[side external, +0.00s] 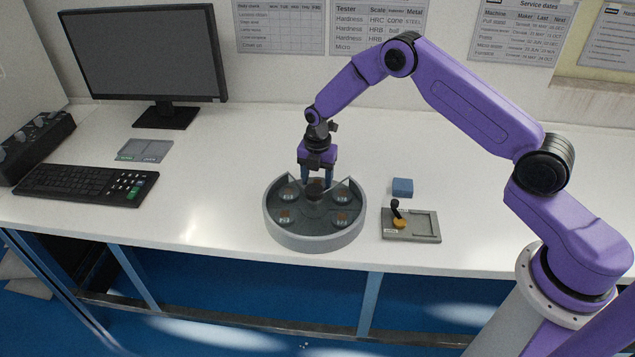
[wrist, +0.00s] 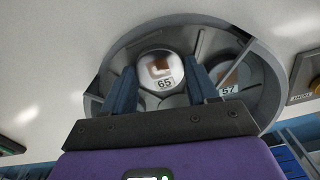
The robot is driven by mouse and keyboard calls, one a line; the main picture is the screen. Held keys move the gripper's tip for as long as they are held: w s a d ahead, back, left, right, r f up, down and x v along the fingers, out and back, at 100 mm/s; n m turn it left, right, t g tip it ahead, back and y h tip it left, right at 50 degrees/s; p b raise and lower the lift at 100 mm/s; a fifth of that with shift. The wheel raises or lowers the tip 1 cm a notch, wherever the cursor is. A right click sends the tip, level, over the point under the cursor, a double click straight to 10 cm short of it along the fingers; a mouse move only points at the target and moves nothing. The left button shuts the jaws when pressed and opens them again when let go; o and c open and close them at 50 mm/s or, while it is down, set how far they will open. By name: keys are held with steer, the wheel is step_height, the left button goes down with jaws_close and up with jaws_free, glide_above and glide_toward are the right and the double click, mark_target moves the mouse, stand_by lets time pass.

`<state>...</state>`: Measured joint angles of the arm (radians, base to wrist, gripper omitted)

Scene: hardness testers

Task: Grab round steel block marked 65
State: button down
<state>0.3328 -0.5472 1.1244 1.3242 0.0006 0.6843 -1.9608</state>
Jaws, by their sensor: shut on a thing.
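The round steel block marked 65 (wrist: 161,72) is between my gripper's two blue fingers in the wrist view, with its label facing the camera. My gripper (side external: 318,182) is shut on it, over the round grey tray (side external: 315,240) in the side view. Whether the block is lifted clear of the tray floor I cannot tell. Another round block marked 57 (wrist: 228,88) sits in the tray just right of the fingers in the wrist view. In the side view several round steel blocks (side external: 341,219) lie in the tray's compartments.
A blue block (side external: 402,187) and a grey plate with a black-handled tool (side external: 411,232) are right of the tray. A keyboard (side external: 85,187), a monitor (side external: 145,55) and a flat grey pad (side external: 145,150) are at left. The tray stands near the table's front edge.

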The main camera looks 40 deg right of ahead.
steer(key=shift+s+f, duration=0.15)
steer(key=shift+s, duration=0.15)
